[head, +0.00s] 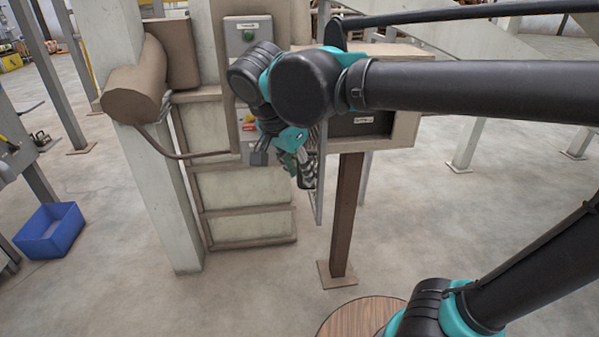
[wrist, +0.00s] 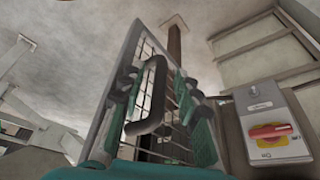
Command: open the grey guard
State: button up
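The grey guard (wrist: 172,85) is a mesh panel in a light frame, with a black bar handle (wrist: 150,97) on it, in the middle of the wrist view. In the head view the guard (head: 320,175) is seen nearly edge-on at the left side of a box on a brown post. My gripper (wrist: 160,88) has its fingers spread on either side of the handle, with visible gaps. In the head view my gripper (head: 303,168) is beside the guard, and my arm partly covers it. Whether a finger touches the handle cannot be told.
The box (head: 403,130) has a dark interior and stands on the brown post (head: 347,215). A control panel with a red switch (wrist: 270,131) is close on the right in the wrist view. A pale pillar (head: 163,190) and blue bin (head: 50,231) are to the left.

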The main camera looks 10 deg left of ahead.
jog(key=v, duration=1.1)
jog(key=shift+r, duration=0.2)
jog(key=shift+s+a, duration=0.1)
jog(key=shift+s, duration=0.05)
